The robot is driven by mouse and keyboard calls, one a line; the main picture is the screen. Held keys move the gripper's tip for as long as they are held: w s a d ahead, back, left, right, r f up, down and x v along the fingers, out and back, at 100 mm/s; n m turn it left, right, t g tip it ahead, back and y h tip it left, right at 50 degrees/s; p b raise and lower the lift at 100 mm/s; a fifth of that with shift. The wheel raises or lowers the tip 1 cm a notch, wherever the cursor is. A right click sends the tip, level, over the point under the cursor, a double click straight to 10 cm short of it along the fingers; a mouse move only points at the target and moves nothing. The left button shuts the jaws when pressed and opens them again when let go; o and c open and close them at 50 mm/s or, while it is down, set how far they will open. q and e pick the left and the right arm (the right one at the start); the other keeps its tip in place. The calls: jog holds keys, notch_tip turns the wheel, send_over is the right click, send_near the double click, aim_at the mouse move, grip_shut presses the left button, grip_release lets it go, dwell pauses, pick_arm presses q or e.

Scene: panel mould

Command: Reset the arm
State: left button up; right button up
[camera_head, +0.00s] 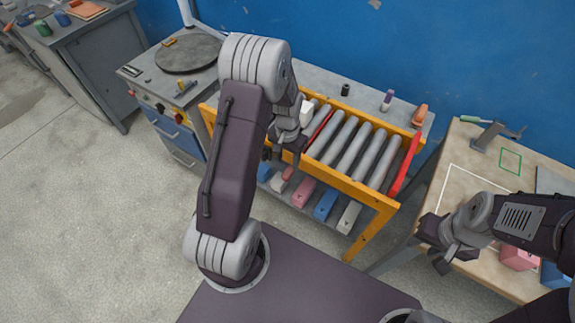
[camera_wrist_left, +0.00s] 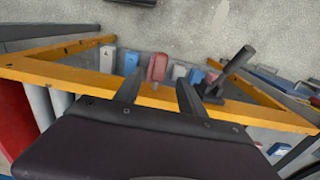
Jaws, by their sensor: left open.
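My left gripper (camera_head: 284,155) is over the front left part of the yellow-framed roller rack, with its arm arching above it. In the left wrist view my left gripper (camera_wrist_left: 158,88) is open, its two dark fingers spread. A reddish block (camera_wrist_left: 157,67) shows in the gap beyond the fingertips; no grip on it is visible. My right gripper (camera_head: 438,248) hangs at the left edge of the wooden table at the right. Its fingertips are small and dark, so I cannot tell if it is open or shut.
The yellow rack frame (camera_head: 376,198) holds grey rollers (camera_head: 352,148), with coloured blocks such as a blue block (camera_head: 326,204) on a shelf below. The wooden table (camera_head: 455,187) carries a pink block (camera_head: 518,258). A round dark plate (camera_head: 188,54) sits on the left bench. Floor at left is clear.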

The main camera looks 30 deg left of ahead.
pick_arm(q)
jog(key=shift+r, duration=0.2)
dwell(0.6)
jog(key=d+r+m+t, duration=0.1)
jog(key=d+r+t, duration=0.1)
jog(key=d+r, duration=0.45)
jog(key=s+r+n, duration=0.2)
jog(key=s, duration=1)
jog(key=shift+d+r+g, duration=0.2)
jog(key=shift+d+g, duration=0.15)
jog(key=shift+g, duration=0.05)
jog(key=shift+s, duration=0.2)
jog(key=shift+w, duration=0.15)
